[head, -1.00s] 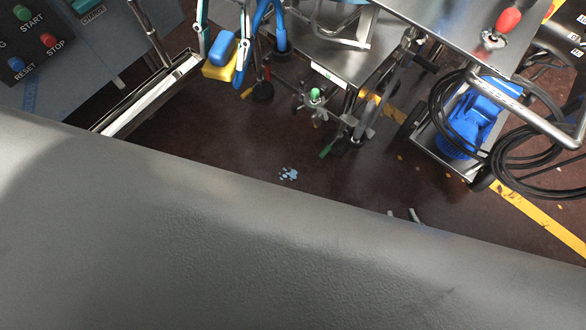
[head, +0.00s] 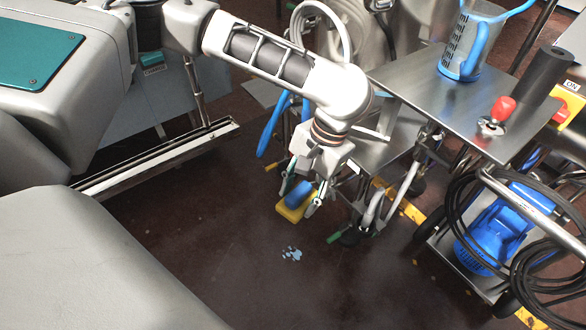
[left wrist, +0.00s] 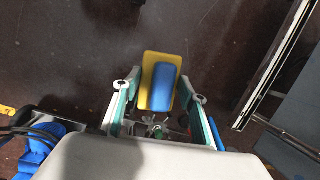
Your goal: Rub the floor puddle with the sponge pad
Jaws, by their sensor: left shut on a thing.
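The sponge pad (head: 298,197) has a blue block on a yellow base. My left gripper (head: 301,190) is shut on it, with one finger on each side of the blue block. In the left wrist view the pad (left wrist: 163,87) sits between the two fingers, its yellow base sticking out past the fingertips. The floor puddle (head: 291,254) is a small pale-blue splash on the dark floor, below the pad in the head view. The pad appears held above the floor and apart from the puddle. I cannot make out the puddle in the left wrist view. My right gripper is not in view.
A steel cart (head: 470,110) with a measuring jug (head: 468,48) and a red knob stands right of my arm. A blue pump (head: 497,228) and black cables are at the right. A long metal rail (head: 160,160) lies left. Floor around the puddle is clear.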

